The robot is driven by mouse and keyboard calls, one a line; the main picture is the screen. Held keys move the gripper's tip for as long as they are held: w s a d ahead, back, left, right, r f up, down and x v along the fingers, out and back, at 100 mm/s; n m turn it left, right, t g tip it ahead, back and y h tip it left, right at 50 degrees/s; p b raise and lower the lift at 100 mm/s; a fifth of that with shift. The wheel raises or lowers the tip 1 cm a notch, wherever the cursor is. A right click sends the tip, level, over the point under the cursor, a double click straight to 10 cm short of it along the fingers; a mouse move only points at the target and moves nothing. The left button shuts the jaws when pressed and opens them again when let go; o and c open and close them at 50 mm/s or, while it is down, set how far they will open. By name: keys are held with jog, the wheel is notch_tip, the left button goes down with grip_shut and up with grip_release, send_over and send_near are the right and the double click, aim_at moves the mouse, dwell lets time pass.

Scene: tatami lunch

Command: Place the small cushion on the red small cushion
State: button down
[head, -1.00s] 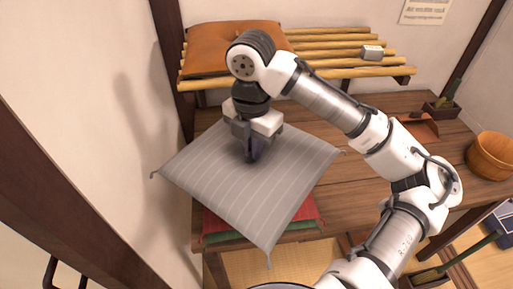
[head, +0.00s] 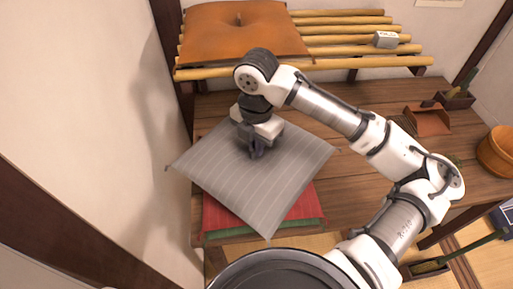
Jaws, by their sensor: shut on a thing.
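A grey striped small cushion (head: 258,190) hangs in my gripper (head: 257,152), which is shut on it near the cushion's middle. The cushion looks tilted, with one corner toward the camera. Below it, the red small cushion (head: 307,205) lies on top of a green one (head: 305,225) at the left end of the wooden table. The grey cushion hides much of the red one. I cannot tell whether the grey and red cushions touch.
A bamboo shelf (head: 345,51) above the table holds an orange cushion (head: 240,32) and a small grey box (head: 386,40). A wall is close on the left.

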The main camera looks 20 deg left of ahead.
notch_tip(320, 180, down, 2)
jog(key=shift+f, duration=0.1)
jog(key=c, duration=1.6)
grip_release()
jog(key=shift+o, duration=0.2)
notch_tip(320, 180, up, 12)
jog(key=b, duration=0.1)
